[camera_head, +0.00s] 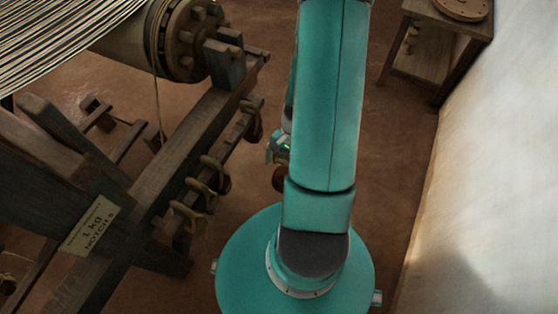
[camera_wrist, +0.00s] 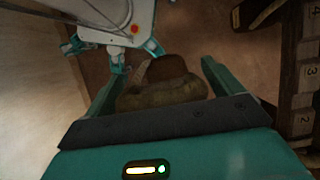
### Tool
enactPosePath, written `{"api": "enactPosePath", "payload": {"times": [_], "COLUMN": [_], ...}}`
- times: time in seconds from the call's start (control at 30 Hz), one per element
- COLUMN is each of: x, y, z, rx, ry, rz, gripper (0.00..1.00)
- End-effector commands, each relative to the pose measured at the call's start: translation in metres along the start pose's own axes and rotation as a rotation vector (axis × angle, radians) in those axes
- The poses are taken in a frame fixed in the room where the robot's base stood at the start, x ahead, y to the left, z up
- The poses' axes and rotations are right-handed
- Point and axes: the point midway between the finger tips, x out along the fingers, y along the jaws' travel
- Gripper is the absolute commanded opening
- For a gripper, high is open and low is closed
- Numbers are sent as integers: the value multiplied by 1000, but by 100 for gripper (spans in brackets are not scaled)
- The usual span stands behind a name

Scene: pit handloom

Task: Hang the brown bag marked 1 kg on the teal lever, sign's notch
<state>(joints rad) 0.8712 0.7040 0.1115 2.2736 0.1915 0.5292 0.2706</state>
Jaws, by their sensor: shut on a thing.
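My gripper (camera_wrist: 162,76) is shut on a brown bag (camera_wrist: 163,93), whose cloth shows between the two teal fingers in the wrist view. No mark on the bag is readable. In the head view my gripper (camera_head: 278,150) is partly hidden behind my arm, with a small brown part of the bag (camera_head: 279,179) below it. The sign (camera_head: 92,228) on the loom frame reads 1 kg, notch 3. A dark bar with number plates 4, 3 and 2 (camera_wrist: 303,100) runs down the right of the wrist view, apart from the bag. I cannot tell a teal lever.
The wooden loom beam (camera_head: 175,150) and warp roller (camera_head: 188,40) fill the left. A small wooden table (camera_head: 440,30) stands at the back right by the white wall (camera_head: 500,150). Bare floor lies between.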

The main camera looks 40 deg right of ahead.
Motion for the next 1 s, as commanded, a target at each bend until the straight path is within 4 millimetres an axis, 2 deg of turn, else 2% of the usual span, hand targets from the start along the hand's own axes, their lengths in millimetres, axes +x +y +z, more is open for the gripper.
{"api": "enactPosePath", "payload": {"times": [0.6, 1.0], "x": [-8, -8], "y": [40, 45], "z": [3, 4], "rx": [2, 1], "ry": [0, -1], "rz": [-1, -1], "gripper": [21, 21]}}
